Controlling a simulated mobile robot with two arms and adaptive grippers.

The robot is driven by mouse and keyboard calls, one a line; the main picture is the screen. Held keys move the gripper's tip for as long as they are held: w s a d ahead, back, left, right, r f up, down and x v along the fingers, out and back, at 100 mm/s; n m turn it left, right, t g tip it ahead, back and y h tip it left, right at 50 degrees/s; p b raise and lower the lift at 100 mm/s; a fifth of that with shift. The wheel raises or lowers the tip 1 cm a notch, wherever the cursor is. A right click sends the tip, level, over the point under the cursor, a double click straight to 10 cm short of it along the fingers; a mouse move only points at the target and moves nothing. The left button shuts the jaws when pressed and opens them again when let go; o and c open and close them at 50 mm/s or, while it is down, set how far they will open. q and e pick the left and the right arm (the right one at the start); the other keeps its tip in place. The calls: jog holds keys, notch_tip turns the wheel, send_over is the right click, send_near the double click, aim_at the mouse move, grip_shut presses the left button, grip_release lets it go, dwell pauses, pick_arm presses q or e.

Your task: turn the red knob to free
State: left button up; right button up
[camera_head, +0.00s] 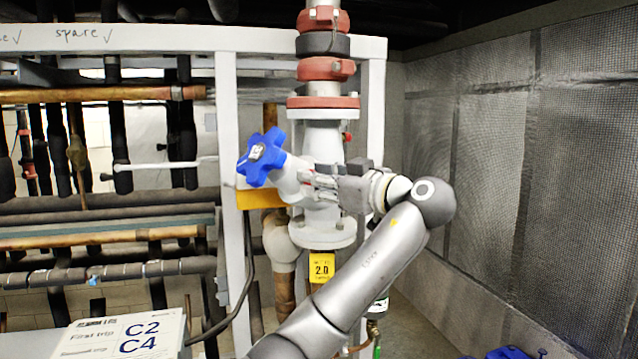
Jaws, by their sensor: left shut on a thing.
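My left gripper (318,187) is in front of the pale grey valve body, its fingers pointing left. It is shut on what looks like the red knob (311,182). Only slivers of red show between the fingers, so the knob's shape and turned position are hidden. A small red fitting (348,137) shows on the upper right of the valve body (322,142), apart from the gripper. My right gripper is not in view.
A blue star-shaped handwheel (262,157) sticks out left of the gripper. A yellow 2.0 tag (321,267) hangs below the valve. A white frame post (229,150) stands left. A card marked C2 C4 (120,338) is at lower left. Mesh panels (490,140) close the right side.

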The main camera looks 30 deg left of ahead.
pick_arm(q)
jog(key=shift+n+b, duration=5)
jog(key=shift+n, duration=3.9)
jog(key=o, duration=1)
jog(key=shift+d, duration=0.1)
jog(key=v, duration=1.1)
jog(key=shift+d, duration=0.35)
